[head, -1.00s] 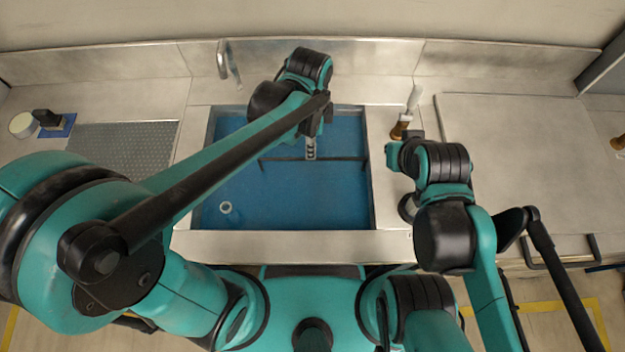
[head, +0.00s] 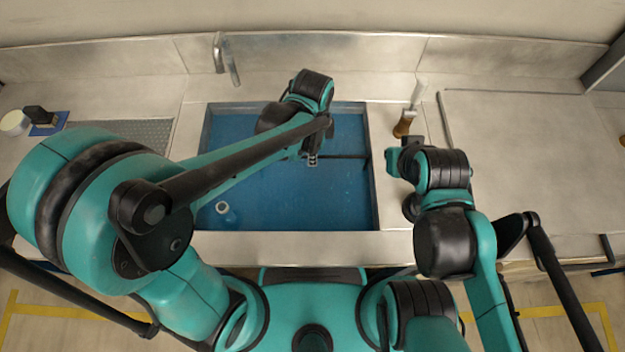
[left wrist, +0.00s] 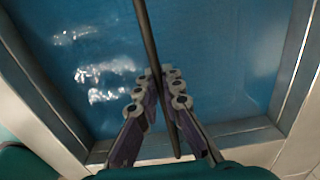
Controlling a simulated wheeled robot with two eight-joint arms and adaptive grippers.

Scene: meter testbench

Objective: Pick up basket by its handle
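A thin dark bar (head: 350,157), which I take as the basket's handle, crosses the blue-filled basin (head: 374,200). The basket's body cannot be made out under the blue. My left gripper (head: 312,160) reaches down into the basin at the bar. In the left wrist view, the handle (left wrist: 147,35) runs between the fingers of my left gripper (left wrist: 157,82), whose tips are drawn close together on both sides of it. My right arm hangs right of the basin; its fingers cannot be made out.
A metal tap (head: 226,60) stands behind the basin. A brown bottle with a pale top (head: 403,126) stands just right of it. A small glass-like ring or vessel (head: 223,209) shows at the basin's front left. Metal counter lies on both sides.

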